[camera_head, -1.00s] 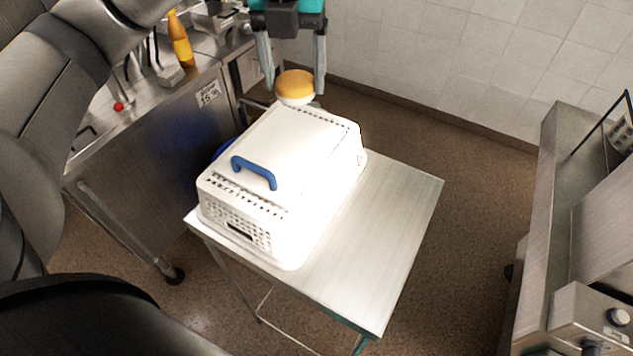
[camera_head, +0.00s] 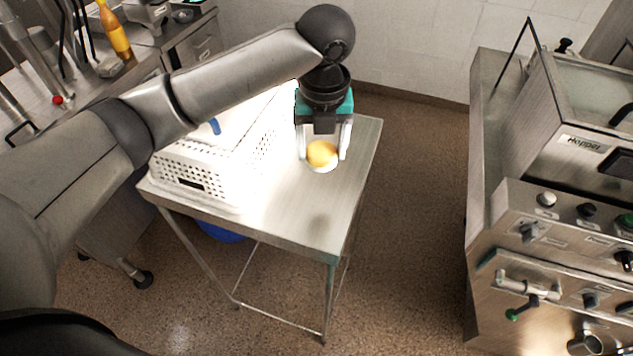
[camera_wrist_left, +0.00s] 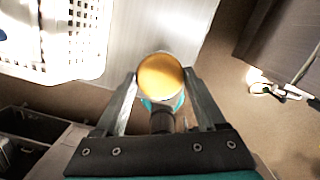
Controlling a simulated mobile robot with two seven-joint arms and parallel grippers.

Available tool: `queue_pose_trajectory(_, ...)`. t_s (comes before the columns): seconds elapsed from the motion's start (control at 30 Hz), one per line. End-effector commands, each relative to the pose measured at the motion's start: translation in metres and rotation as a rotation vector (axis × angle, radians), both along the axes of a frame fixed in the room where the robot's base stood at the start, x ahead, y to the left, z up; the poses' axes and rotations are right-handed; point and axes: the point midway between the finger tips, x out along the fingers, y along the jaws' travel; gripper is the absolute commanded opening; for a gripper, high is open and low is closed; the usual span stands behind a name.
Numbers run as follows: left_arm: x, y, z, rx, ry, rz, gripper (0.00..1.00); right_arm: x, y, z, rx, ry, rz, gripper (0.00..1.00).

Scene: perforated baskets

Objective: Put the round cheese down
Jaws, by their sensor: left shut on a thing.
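The round cheese (camera_head: 321,154) has a yellow-orange top and a pale lower part. My left gripper (camera_head: 323,158) is shut on it, one finger on each side, over the right part of the steel table (camera_head: 345,190). In the left wrist view the cheese (camera_wrist_left: 160,76) sits between the fingertips (camera_wrist_left: 161,80). A dark shadow lies on the tabletop nearer to me than the cheese; the cheese looks held above the table. My right gripper is not in view.
The white perforated basket (camera_head: 215,165) stands on the table's left part, also in the left wrist view (camera_wrist_left: 75,40). The tabletop right of it is bare. A steel appliance (camera_head: 560,215) stands at the right, across a floor gap. An orange bottle (camera_head: 114,30) stands on the left counter.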

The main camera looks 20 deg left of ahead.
Motion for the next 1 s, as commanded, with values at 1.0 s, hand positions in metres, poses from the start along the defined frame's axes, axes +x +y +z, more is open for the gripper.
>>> queue_pose_trajectory(1.0, 0.000, 0.000, -0.108, 0.001, -0.002, -0.001, 0.15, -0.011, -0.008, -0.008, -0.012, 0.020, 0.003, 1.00)
